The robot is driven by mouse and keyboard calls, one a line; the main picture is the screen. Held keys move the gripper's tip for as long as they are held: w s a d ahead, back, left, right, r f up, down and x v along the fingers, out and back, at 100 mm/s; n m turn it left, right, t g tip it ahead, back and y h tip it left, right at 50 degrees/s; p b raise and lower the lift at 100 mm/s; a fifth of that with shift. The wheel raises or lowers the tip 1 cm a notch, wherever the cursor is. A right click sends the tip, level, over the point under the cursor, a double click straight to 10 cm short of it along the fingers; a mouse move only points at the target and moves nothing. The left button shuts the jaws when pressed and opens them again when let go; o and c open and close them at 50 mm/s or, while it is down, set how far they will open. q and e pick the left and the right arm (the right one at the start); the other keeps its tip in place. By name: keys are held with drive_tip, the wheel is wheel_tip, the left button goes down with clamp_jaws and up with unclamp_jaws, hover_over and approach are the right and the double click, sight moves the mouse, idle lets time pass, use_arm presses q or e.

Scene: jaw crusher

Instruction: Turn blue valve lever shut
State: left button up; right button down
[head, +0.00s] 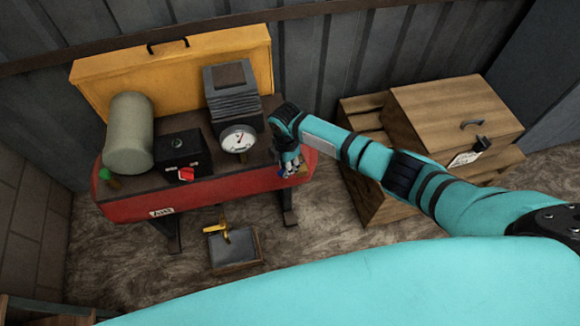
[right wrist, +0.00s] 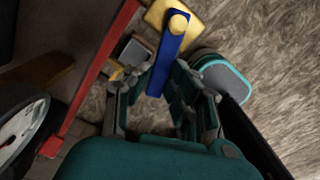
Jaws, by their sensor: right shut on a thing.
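The blue valve lever (right wrist: 168,58) runs from a brass-yellow valve body (right wrist: 157,14) down between the fingers of my right gripper (right wrist: 158,86) in the right wrist view. The gripper is shut on the lever's free end. In the head view my right gripper (head: 290,164) is at the right end of the red tank (head: 225,200), and it hides most of the lever and valve there. My left gripper is in neither view.
The tank's top carries a pressure gauge (head: 238,139), a black box with a red knob (head: 187,174) and a grey cylinder (head: 128,135). A small tray (head: 250,265) lies on the floor below. A wooden crate (head: 455,115) stands at the right.

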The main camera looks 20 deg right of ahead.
drive_tip(key=shift+w+a+r+m, duration=0.1)
drive_tip(key=shift+w+m, duration=0.45)
drive_tip(key=shift+m, duration=0.55)
drive_tip(key=shift+w+m, duration=0.55)
drive_tip(key=shift+m, duration=0.55)
drive_tip(key=shift+w, duration=0.1)
drive_tip(key=c, duration=1.2)
unclamp_jaws()
wheel_tip(320, 180, up, 12)
